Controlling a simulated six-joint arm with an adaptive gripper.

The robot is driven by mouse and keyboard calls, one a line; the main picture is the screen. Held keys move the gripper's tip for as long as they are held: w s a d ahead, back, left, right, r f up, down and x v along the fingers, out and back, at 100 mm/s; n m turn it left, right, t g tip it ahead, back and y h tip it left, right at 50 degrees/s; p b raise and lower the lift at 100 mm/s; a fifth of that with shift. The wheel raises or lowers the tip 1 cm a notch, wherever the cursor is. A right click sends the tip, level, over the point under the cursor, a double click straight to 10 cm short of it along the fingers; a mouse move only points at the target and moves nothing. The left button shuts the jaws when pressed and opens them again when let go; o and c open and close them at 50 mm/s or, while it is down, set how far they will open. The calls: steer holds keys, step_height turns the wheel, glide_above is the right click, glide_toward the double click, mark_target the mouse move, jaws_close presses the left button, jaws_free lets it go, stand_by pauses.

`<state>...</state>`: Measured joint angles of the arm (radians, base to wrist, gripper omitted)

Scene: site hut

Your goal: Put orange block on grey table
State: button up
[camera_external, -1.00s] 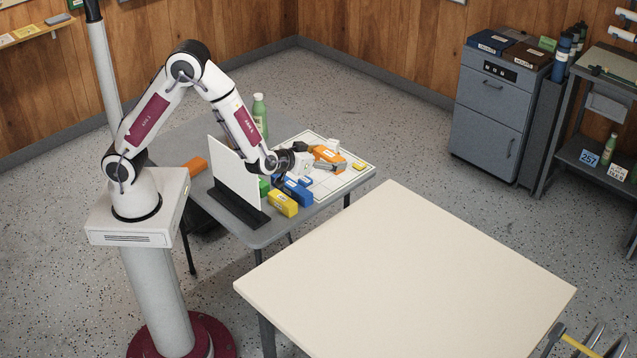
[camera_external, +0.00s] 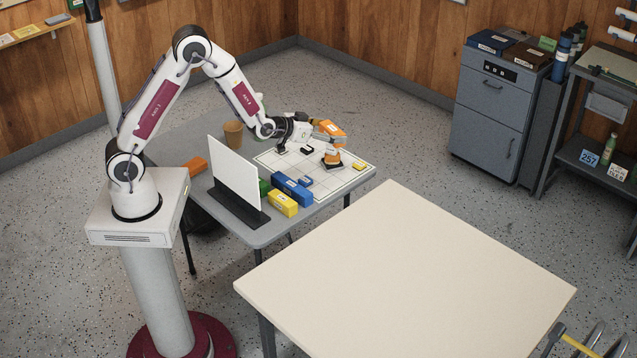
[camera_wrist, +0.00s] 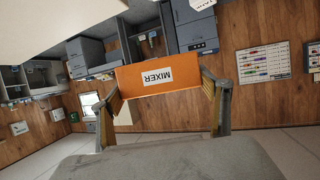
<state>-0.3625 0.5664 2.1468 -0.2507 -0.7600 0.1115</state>
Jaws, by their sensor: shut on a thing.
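My gripper (camera_external: 318,130) is shut on an orange block (camera_external: 332,129) and holds it up above the far part of the grey table (camera_external: 262,236). In the wrist view the block (camera_wrist: 130,86) sits between the two fingers of my gripper (camera_wrist: 160,88), with a white "MIXER" label facing the camera. Another orange block (camera_external: 194,165) lies on the left part of the grey table, behind the white upright panel (camera_external: 234,172).
A white gridded board (camera_external: 345,178) with small items and an orange-and-white object (camera_external: 332,156) on it covers the table's right part. Blue (camera_external: 292,188), yellow (camera_external: 283,203) and green blocks (camera_external: 265,187) stand beside the panel. A brown cup (camera_external: 233,133) stands behind. The cream table (camera_external: 405,270) is bare.

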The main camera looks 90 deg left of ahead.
steer(key=s+a+f+m+h, duration=0.1)
steer(key=s+a, duration=0.2)
steer(key=a, duration=0.4)
steer(key=m+h, duration=0.1)
glide_above(305, 167)
step_height(305, 167, down, 2)
step_height(305, 167, down, 7)
steer(key=t, duration=0.1)
steer(key=shift+r, duration=0.2)
steer(key=shift+w, duration=0.1)
steer(key=shift+f, duration=2.9)
steer(key=shift+f, duration=0.1)
steer(key=shift+f, duration=2)
steer(key=shift+f, duration=0.1)
